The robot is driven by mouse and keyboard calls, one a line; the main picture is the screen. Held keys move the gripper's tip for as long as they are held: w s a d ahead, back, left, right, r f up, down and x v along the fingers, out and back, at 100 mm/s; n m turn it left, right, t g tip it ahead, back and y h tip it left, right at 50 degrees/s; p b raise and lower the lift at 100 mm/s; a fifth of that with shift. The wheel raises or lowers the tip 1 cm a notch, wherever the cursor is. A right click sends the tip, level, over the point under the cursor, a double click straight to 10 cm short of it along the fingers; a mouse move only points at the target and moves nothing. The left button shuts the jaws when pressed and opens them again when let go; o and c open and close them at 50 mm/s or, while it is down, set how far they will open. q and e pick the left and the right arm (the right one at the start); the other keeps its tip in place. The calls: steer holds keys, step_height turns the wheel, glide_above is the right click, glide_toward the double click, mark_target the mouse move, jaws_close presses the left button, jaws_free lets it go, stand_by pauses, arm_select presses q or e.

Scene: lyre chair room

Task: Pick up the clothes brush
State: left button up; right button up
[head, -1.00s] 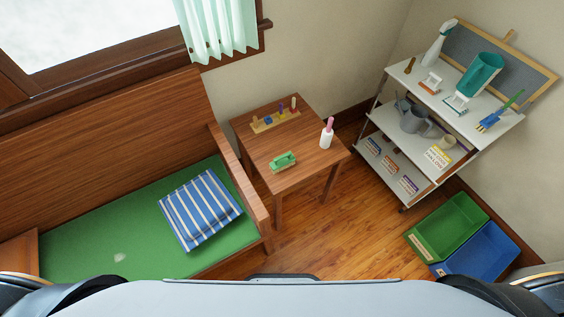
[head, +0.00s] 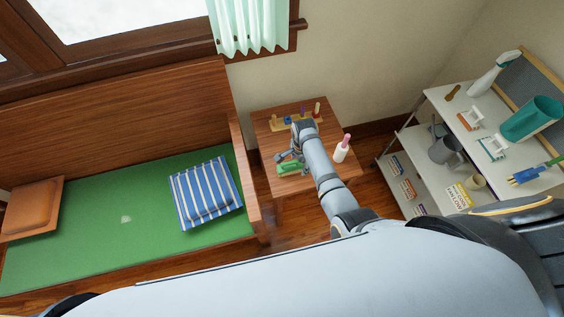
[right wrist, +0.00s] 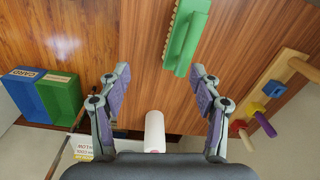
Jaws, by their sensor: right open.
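The green brush (head: 291,168) lies on the small wooden table, partly covered by my right gripper in the head view. In the right wrist view the brush (right wrist: 186,38) shows a green body with a row of tan bristles along its left side. My right gripper (right wrist: 160,72) is open and empty above the table. The brush lies beyond its fingertips, nearer the right finger, and is not between them. My left gripper is out of view.
A white bottle with a pink top (head: 341,152) stands at the table's right side. A peg toy (head: 279,124) sits at the back. A shelf unit (head: 442,104) is on the right, a green bed (head: 110,225) with a striped cushion (head: 205,193) on the left.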

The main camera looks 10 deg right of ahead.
mark_target(290, 167)
steer(key=shift+m, duration=0.9)
steer(key=w+a, duration=0.1)
steer(key=w+a+r, duration=0.1)
steer(key=w, duration=0.1)
steer(key=shift+a+r, duration=0.2)
steer(key=shift+a, duration=0.4)
steer(key=shift+f, duration=0.15)
step_height(290, 167, down, 5)
steer(key=b, duration=0.5)
steer(key=shift+d+b, duration=0.1)
steer(key=shift+b, duration=0.3)
steer(key=shift+f, duration=0.15)
steer(key=f+b, duration=0.2)
steer(key=b, duration=0.1)
steer(key=f+b, duration=0.3)
steer(key=shift+w+d+f+b, duration=0.1)
steer(key=shift+d+f+b, duration=0.1)
steer(key=shift+b, duration=0.2)
steer(key=shift+r, duration=0.25)
jaws_close()
